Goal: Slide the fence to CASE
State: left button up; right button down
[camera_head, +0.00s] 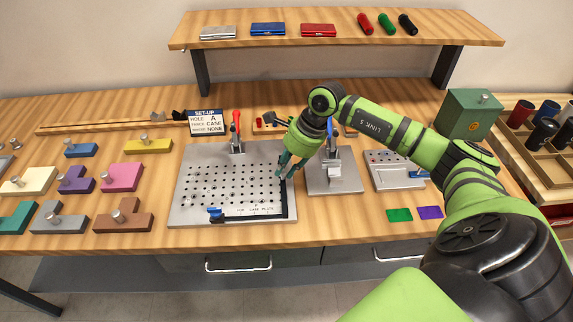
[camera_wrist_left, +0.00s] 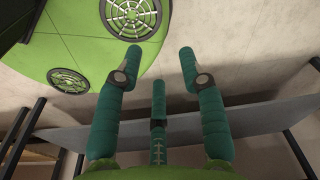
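The fence (camera_head: 255,217) is a black L-shaped bar on the grey perforated plate (camera_head: 190,205). One leg runs along the plate's front edge and the other up its right side. A blue knob (camera_head: 215,212) sits at the front leg's left end. My right gripper (camera_head: 285,168) points down at the upper end of the fence's right leg; whether it touches or grips the fence is unclear. The set-up card (camera_head: 207,122) reads hole A, fence CASE. My left gripper (camera_wrist_left: 158,75) is open and empty in the left wrist view, away from the table.
A red-handled clamp (camera_head: 237,135) stands at the plate's back edge. A second grey fixture (camera_head: 335,180) with a blue-handled clamp stands close on the right. Coloured knobbed blocks (camera_head: 120,178) fill the table's left. A shelf (camera_head: 340,30) spans the back.

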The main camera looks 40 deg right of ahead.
jog(key=shift+w, duration=0.1)
jog(key=w+a+b, duration=0.1)
jog(key=a, duration=0.1)
jog(key=w+a+b, duration=0.1)
jog(key=w+a, duration=0.1)
jog(key=a, duration=0.1)
jog(key=shift+w+a+b, duration=0.25)
jog(key=shift+a+b, duration=0.1)
jog(key=shift+b, duration=0.05)
jog(key=shift+w+a, duration=0.1)
pick_arm(q)
jog(key=f, duration=0.2)
jog(key=shift+s+f, duration=0.35)
pick_arm(e)
jog(key=shift+r, duration=0.1)
jog(key=c, duration=1.1)
grip_release()
jog(key=shift+c, duration=0.2)
pick_arm(q)
jog(key=shift+s, duration=0.1)
pick_arm(e)
jog(key=v, duration=1.2)
jog(key=shift+s, duration=0.25)
